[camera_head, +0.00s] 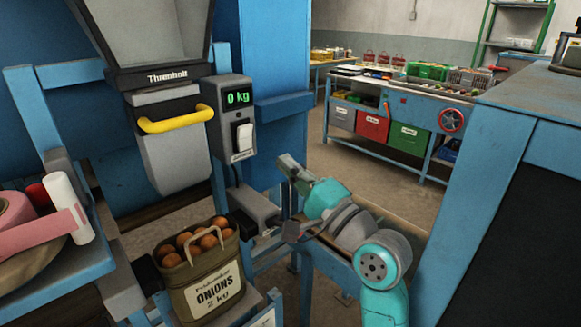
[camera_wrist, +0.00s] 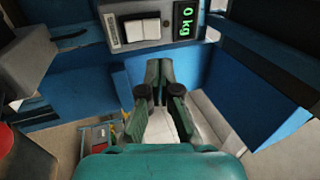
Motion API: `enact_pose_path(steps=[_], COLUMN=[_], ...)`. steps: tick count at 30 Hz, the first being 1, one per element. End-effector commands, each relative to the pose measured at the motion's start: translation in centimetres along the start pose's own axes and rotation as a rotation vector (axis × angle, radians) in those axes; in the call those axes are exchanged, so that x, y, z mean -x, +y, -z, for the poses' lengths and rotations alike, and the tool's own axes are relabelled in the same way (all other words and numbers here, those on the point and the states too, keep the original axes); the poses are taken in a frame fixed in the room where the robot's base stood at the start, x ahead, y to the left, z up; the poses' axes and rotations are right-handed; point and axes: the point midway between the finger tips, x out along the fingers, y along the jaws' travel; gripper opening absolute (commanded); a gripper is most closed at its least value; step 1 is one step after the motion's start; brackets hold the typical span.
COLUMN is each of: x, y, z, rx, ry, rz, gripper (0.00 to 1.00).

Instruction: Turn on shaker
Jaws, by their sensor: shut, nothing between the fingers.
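A grey control box (camera_head: 231,120) is fixed to the blue frame beside the hopper. In the wrist view the switch (camera_wrist: 141,28) and display (camera_wrist: 185,20) are at the top. I cannot tell which way the switch is tipped. My gripper (camera_head: 285,165) is below and right of the box, apart from it. Its fingers (camera_wrist: 159,70) are shut and empty, below the switch in the wrist view. No part is visibly labelled as the shaker.
A sack of onions (camera_head: 205,275) stands upright and open below the hopper (camera_head: 150,40), between grey side parts. A yellow handle (camera_head: 177,119) sticks out from the hopper. A pink roll (camera_head: 15,215) lies at left. A blue cabinet (camera_head: 500,190) stands close at right.

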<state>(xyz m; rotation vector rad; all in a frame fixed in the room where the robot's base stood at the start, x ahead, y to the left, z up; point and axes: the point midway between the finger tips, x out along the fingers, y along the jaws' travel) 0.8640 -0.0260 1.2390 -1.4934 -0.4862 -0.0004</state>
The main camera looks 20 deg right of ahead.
Motion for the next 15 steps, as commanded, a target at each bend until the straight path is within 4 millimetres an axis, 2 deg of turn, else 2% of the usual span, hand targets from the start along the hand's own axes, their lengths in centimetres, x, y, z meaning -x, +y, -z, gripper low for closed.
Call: enact_pose_path(steps=[9,15], x=[-6.1,-9.0], y=[-0.1,0.0], z=[-0.1,-0.1], rx=[0.0,0.0], ry=[-0.002,-0.002], rz=[0.001,-0.001], gripper=[0.0,0.0])
